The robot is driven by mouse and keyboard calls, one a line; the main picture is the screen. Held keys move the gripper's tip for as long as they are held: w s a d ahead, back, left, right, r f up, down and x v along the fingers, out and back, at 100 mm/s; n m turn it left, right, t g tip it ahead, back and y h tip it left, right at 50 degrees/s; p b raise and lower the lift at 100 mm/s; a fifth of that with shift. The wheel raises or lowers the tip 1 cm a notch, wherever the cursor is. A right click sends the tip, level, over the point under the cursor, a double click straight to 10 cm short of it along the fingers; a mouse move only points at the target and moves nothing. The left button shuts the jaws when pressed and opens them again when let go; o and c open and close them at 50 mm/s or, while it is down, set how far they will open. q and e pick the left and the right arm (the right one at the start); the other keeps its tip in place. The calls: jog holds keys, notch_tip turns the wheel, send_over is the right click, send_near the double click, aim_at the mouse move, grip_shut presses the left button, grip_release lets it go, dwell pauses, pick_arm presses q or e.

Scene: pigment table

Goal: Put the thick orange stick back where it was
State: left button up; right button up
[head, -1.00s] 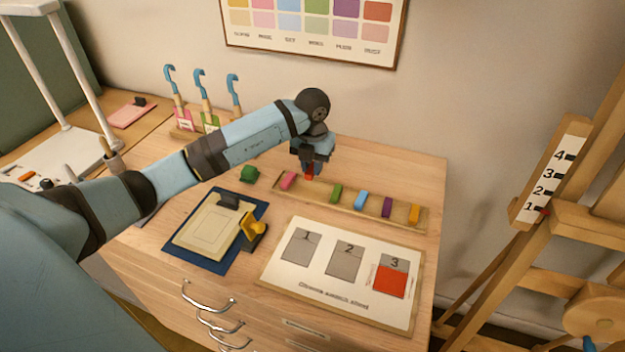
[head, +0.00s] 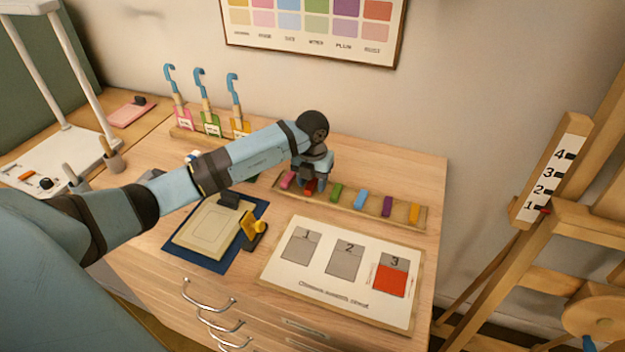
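A red-orange stick (head: 309,187), the only one near the orange the task names, is at the long wooden tray (head: 347,209), in the gap between the pink and green sticks. My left gripper (head: 313,182) is down right over it, with its fingers close about the stick. The fingers and wrist hide part of the stick. I cannot tell whether the fingers still grip it or have parted, nor whether it rests fully on the tray. My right gripper is not in view.
The tray also holds pink (head: 288,179), green (head: 336,192), blue (head: 360,200), purple (head: 387,206) and yellow (head: 413,213) sticks. A numbered card (head: 340,290) with a red-orange patch under 3 lies in front.

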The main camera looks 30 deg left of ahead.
aim_at(312, 182)
pick_arm(q)
jog(key=shift+r, duration=0.1)
notch_tip(312, 182, up, 12)
dwell(0.6)
jog(key=shift+r, duration=0.2)
